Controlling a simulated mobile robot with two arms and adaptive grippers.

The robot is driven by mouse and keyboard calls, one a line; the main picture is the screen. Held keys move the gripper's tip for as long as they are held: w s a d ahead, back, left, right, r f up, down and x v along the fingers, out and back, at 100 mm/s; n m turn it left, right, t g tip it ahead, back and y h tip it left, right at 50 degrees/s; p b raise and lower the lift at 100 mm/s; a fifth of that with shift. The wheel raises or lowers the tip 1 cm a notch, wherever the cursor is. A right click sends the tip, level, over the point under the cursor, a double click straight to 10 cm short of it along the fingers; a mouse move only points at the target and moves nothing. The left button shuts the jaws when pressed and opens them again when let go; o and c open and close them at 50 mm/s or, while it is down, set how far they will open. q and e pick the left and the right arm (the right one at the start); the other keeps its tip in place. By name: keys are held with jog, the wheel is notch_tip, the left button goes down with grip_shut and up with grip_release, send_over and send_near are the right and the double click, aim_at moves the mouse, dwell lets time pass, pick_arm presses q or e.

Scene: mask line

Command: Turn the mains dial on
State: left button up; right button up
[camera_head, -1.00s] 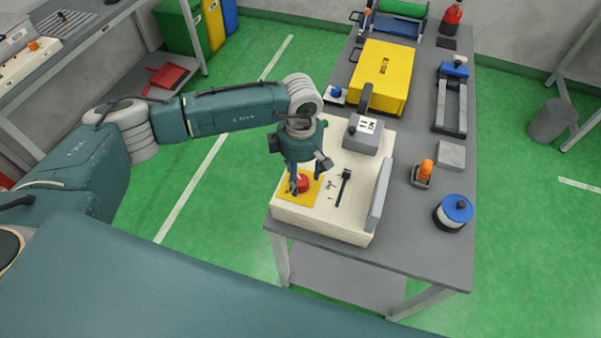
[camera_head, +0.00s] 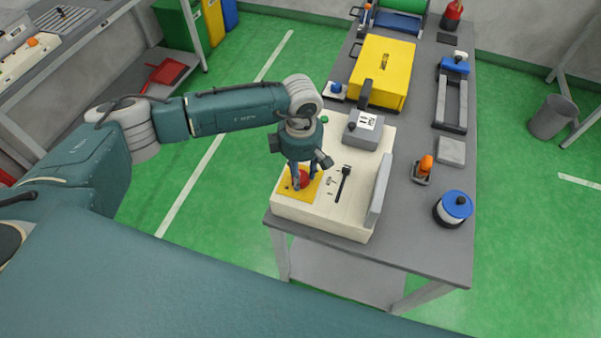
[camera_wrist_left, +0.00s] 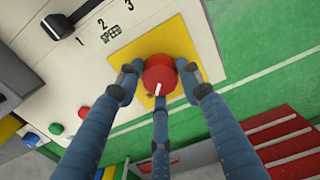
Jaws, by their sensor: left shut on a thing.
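The mains dial is a round red knob (camera_wrist_left: 160,75) on a yellow plate (camera_wrist_left: 192,48), at the near left corner of a cream control panel (camera_head: 292,213). In the head view the red knob (camera_head: 304,181) is partly hidden by my fingers. My left gripper (camera_head: 304,184) points down over it. In the left wrist view its blue fingers (camera_wrist_left: 161,84) are shut around the knob's sides. A pale mark shows on the knob's edge, beside the lower finger. My right gripper is not in view.
A black slider lever (camera_head: 343,183) with a number scale lies right of the dial. A grey upright plate (camera_head: 379,190) edges the panel. A grey box (camera_head: 367,132) and a yellow case (camera_head: 384,70) stand behind. A blue-topped reel (camera_head: 455,207) stands right.

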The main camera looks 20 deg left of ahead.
pick_arm(q)
jog(key=n+b, duration=0.3)
jog(key=shift+f, duration=0.2)
jog(key=n+b, duration=0.5)
jog(key=shift+n, duration=0.4)
jog(key=n+b, duration=0.3)
jog(key=n, duration=0.1)
jog(key=shift+n, duration=0.3)
jog(key=shift+r+n+b, duration=0.2)
jog(key=shift+n+b, duration=0.95)
jog(key=shift+n, duration=0.85)
jog(key=o, duration=1.1)
jog(key=shift+o, duration=0.2)
